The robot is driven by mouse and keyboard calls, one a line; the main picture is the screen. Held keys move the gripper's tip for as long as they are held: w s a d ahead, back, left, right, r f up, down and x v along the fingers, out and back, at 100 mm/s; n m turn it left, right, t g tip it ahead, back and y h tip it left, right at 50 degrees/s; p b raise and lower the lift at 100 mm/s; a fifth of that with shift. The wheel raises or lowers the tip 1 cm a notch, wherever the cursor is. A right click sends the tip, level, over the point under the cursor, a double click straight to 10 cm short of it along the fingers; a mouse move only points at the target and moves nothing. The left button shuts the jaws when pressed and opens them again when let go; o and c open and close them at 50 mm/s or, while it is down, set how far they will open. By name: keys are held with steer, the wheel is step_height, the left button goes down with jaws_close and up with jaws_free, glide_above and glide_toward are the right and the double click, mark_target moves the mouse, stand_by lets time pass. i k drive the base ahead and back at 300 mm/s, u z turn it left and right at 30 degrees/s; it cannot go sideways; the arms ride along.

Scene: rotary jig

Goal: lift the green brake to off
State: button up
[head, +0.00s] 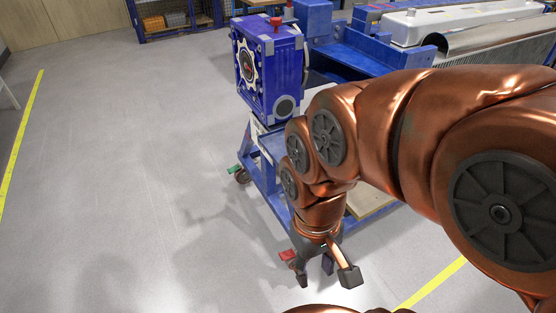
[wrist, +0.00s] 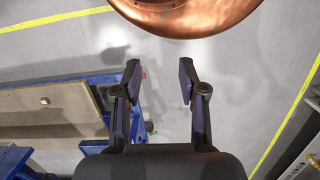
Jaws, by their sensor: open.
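The green brake (head: 234,169) is a small green pedal on a castor wheel at the left corner of the blue cart (head: 268,190) in the head view. My gripper (head: 326,277) is open and empty, low beside the cart, to the right of and nearer than the green brake, well apart from it. The wrist view shows both fingers of my gripper (wrist: 158,80) spread with bare floor between them.
A red brake (head: 287,254) sits on another castor close to my gripper. The cart carries a blue gearbox unit (head: 270,68). A wooden board (wrist: 50,112) lies on the blue frame in the wrist view. Floor left of the cart (head: 120,180) is clear.

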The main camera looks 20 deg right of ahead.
mark_target(231, 170)
steer(key=u, duration=0.25)
steer(key=i, duration=0.8)
steer(key=u, duration=0.85)
steer(key=i, duration=1.75)
steer(key=z, duration=0.6)
steer(key=i, duration=0.8)
steer(key=z, duration=0.45)
